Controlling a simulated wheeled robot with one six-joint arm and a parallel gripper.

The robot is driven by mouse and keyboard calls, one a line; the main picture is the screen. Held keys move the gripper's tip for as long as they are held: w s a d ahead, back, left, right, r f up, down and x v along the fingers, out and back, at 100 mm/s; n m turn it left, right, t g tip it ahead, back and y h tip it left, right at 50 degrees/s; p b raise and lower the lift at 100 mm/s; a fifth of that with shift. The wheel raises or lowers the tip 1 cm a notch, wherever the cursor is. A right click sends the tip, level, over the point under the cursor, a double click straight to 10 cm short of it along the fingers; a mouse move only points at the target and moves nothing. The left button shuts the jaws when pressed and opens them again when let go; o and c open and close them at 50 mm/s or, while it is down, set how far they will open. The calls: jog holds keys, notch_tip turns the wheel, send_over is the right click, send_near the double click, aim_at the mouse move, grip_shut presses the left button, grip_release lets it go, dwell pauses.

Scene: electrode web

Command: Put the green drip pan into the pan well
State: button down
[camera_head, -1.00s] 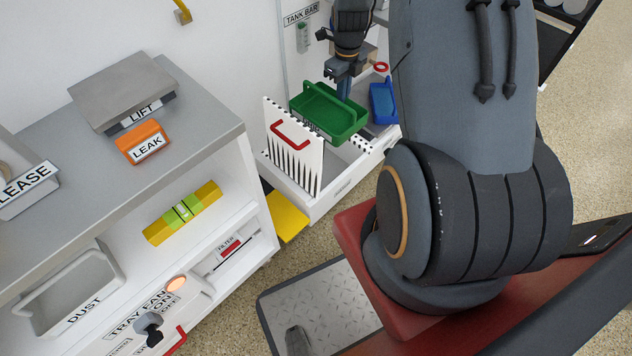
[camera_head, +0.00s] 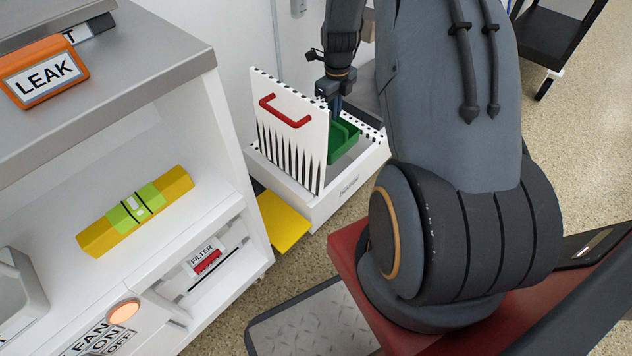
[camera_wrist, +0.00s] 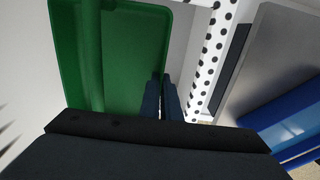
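The green drip pan (camera_head: 345,140) is low inside the open white drawer box (camera_head: 365,174), mostly hidden behind an upright white comb plate (camera_head: 290,130) with a red handle. My gripper (camera_head: 337,100) is above the pan and reaches down to it. In the wrist view the pan (camera_wrist: 120,50) fills the upper left. The two dark fingers (camera_wrist: 161,98) are close together at its right wall and appear shut on it. The pan lies beside a white dotted strip (camera_wrist: 210,60), with a gap between. The pan's underside is hidden, so I cannot tell whether it rests on the well floor.
A blue object (camera_wrist: 290,125) and a grey panel (camera_wrist: 270,60) lie right of the dotted strip in the wrist view. A white cabinet (camera_head: 190,130) with a yellow-green level (camera_head: 137,212) stands left. A yellow plate (camera_head: 282,222) juts out below the drawer.

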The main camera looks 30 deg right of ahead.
jog(key=f+b, duration=0.3)
jog(key=f, duration=0.3)
jog(key=f+b, duration=0.3)
jog(key=f, duration=0.4)
jog(key=f+b, duration=0.4)
jog(key=f, duration=0.3)
jog(key=shift+w, duration=0.3)
jog(key=shift+f, duration=0.1)
jog(key=c, duration=2.4)
grip_release()
jog(key=o, duration=0.4)
notch_tip(320, 180, up, 12)
jog(key=p, duration=0.6)
jog(key=shift+r+p, duration=0.25)
jog(key=shift+p, duration=0.1)
